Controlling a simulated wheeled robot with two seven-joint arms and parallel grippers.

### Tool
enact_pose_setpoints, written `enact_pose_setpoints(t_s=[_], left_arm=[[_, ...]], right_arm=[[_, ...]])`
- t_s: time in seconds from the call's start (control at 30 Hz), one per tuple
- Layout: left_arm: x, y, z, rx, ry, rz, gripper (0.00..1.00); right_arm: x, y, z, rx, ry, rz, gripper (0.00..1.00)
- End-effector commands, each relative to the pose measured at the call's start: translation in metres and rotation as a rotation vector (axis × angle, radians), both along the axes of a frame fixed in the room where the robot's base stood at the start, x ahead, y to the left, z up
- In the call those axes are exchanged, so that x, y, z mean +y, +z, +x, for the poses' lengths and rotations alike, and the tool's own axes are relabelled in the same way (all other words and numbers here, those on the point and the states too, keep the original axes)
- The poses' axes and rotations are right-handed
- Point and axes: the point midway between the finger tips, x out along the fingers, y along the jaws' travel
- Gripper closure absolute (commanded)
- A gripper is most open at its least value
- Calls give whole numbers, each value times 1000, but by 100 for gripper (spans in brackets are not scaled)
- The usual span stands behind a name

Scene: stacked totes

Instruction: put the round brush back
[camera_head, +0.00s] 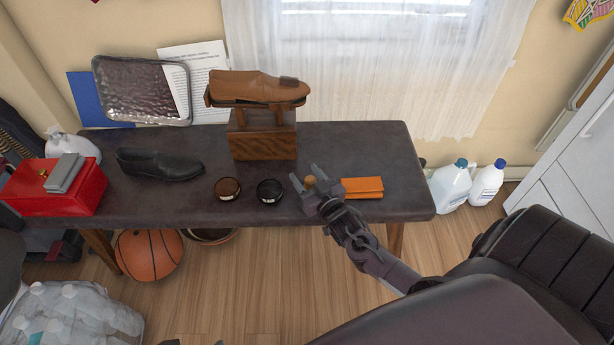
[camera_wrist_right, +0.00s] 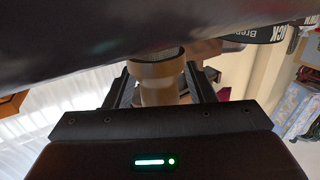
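The round brush (camera_head: 310,181) shows in the head view as a small light-brown knob at the front of the dark table, right of the black tin. In the right wrist view the brush (camera_wrist_right: 157,85) is pale beige, with a narrower handle and a wider head towards the dark table surface. My right gripper (camera_head: 308,180) is open around the brush, with a finger on each side. In the wrist view gaps show beside the handle between the fingers (camera_wrist_right: 158,83). My left gripper is not in view.
A wooden stand (camera_head: 262,139) holds a brown shoe (camera_head: 258,87). A black shoe (camera_head: 160,164) and red box (camera_head: 58,193) are farther left.

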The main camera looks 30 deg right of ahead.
Motion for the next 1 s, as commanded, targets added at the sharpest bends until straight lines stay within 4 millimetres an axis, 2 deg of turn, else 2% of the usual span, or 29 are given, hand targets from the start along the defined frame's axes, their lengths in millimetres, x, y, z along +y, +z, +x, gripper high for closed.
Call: enact_pose_setpoints(t_s=[0.17,0.23,0.7,0.83,1.0], left_arm=[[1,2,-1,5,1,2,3],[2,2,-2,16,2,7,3],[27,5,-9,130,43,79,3],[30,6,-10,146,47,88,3],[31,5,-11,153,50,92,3]], right_arm=[[0,4,0,0,0,-1,50],[0,3,-7,3,0,0,50],[6,7,-99,4,0,0,50],[7,8,-113,2,-1,0,50],[16,3,-118,52,0,11,50]])
